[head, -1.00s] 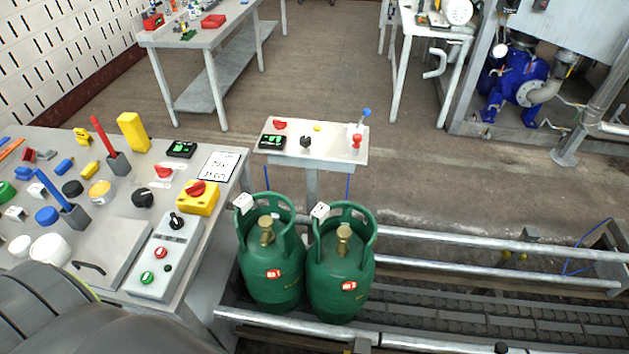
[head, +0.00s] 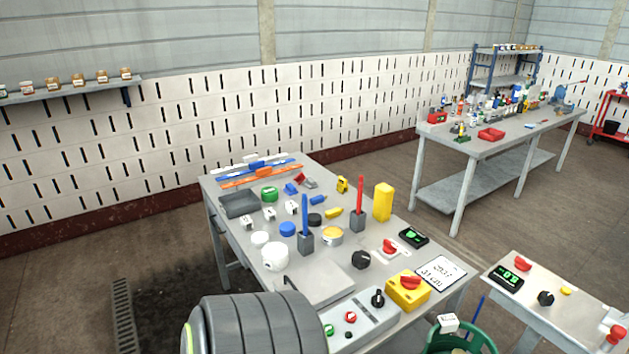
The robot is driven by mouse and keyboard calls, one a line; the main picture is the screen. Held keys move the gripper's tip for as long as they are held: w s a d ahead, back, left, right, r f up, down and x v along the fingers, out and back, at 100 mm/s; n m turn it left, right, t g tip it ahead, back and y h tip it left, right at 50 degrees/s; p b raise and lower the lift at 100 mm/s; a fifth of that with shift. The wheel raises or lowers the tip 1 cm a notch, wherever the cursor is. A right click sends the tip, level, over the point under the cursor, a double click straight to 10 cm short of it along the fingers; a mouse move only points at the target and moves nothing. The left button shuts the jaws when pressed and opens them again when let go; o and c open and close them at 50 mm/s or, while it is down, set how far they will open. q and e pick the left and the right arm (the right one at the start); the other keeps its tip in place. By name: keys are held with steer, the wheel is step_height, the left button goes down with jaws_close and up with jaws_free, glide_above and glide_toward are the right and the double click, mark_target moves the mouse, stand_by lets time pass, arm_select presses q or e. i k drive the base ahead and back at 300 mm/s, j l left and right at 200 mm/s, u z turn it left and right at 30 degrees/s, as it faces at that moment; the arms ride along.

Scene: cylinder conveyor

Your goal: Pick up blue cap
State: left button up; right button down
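The blue cap (head: 288,229) is a short round disc lying on the grey workbench (head: 227,191). It sits left of a small grey block holder with a blue stick (head: 305,215), with a black cap (head: 314,219) to its upper right. White caps and a white rounded container (head: 274,257) are to its lower left. Neither of my grippers is in view. Only a thick grey rounded part, likely my own arm, shows at the bottom, in front of the bench's near edge.

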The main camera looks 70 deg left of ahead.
mark_target(286, 229)
steer(key=u, duration=2.5)
steer(key=z, duration=0.2)
steer(key=i+j+z, duration=0.3)
steer(key=z, duration=0.15)
steer(key=i+j+z, duration=0.2)
steer(key=j+z, duration=0.3)
steer(key=i+l, duration=0.05)
steer(key=l, duration=0.05)
